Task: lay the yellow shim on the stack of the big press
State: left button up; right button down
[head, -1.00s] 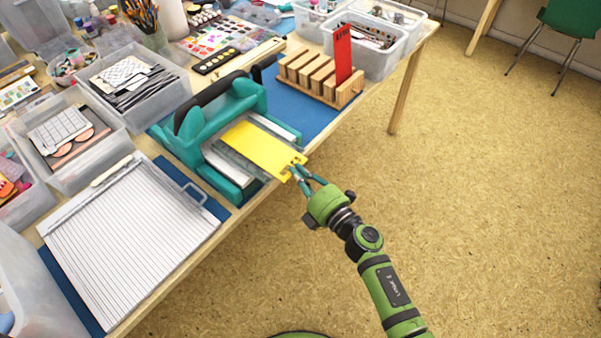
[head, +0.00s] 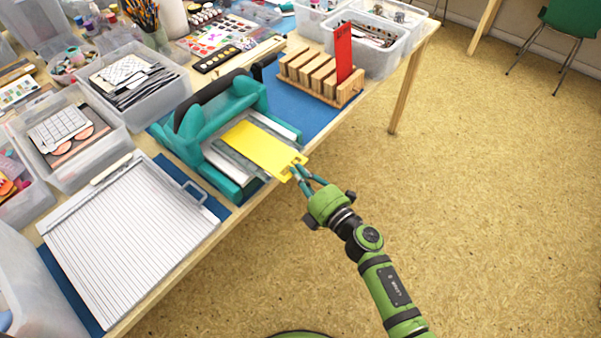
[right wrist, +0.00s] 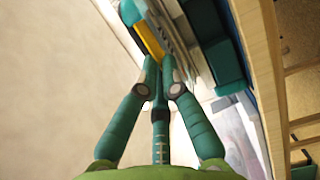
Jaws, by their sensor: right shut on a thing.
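The yellow shim (head: 260,148) is a flat plate with a notched tab at its near right end. It lies over the grey plates (head: 232,160) on the bed of the teal big press (head: 215,125). My right gripper (head: 298,172) is shut on the shim's tab at the table's front edge. In the right wrist view the fingers (right wrist: 158,75) close below the yellow shim (right wrist: 150,40), beside the press. I cannot tell whether the shim rests fully on the stack. My left gripper is not in view.
A wooden rack (head: 318,78) holding a red plate (head: 344,52) stands to the right of the press. A ribbed white board (head: 130,240) lies to its left. Clear bins (head: 130,85) fill the table's left side. The floor in front is free.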

jog(key=c, duration=1.3)
grip_release()
jog(key=shift+c, duration=0.2)
jog(key=shift+f, duration=0.1)
jog(key=shift+w+d+p+v, duration=0.15)
jog(key=shift+v, duration=0.65)
jog(key=shift+w+d+p+v, duration=0.1)
jog(key=shift+d+p+v, duration=0.05)
jog(key=shift+v, duration=0.65)
jog(key=shift+w+d+p+v, duration=0.15)
jog(key=shift+v, duration=0.7)
